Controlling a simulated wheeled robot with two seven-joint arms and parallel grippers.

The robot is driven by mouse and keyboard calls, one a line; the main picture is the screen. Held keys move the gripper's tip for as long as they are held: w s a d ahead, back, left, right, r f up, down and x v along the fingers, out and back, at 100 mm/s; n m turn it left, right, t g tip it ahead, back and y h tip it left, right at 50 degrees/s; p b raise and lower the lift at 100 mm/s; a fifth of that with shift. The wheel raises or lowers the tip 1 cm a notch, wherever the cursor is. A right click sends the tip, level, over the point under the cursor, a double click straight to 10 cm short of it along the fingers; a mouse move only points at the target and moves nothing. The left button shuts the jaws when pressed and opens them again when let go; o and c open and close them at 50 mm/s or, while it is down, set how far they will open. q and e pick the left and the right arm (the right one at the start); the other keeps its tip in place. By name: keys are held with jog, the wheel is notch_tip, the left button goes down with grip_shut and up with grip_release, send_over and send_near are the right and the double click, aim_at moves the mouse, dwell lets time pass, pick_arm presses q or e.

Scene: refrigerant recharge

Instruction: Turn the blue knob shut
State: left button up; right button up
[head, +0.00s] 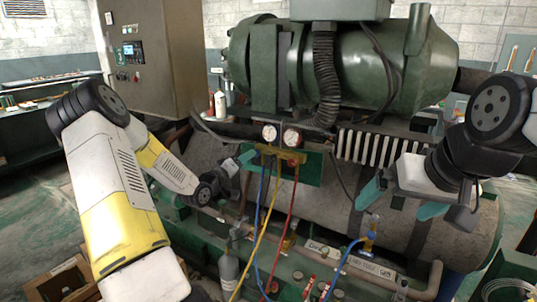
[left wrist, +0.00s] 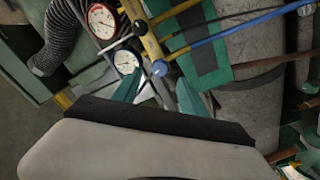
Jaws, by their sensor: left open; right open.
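The blue knob (left wrist: 160,68) sits on the yellow manifold body (left wrist: 148,38) in the left wrist view, near two round dial gauges (left wrist: 102,20). My left gripper (left wrist: 160,94) is open, its teal fingers pointing at the manifold. The knob appears between and just beyond the fingertips, and no grip on it shows. In the head view my left gripper (head: 246,158) is at the left side of the manifold, below the gauges (head: 281,135); I cannot make out the blue knob there. My right gripper (head: 402,202) is open and empty at the right, over the large tank.
Blue, yellow and red hoses (head: 293,202) hang from the manifold. A green compressor (head: 345,65) with a ribbed black hose stands above. A grey cylinder (head: 229,272) stands at the lower middle.

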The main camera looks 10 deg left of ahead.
pick_arm(q)
jog(key=x, duration=0.7)
grip_shut()
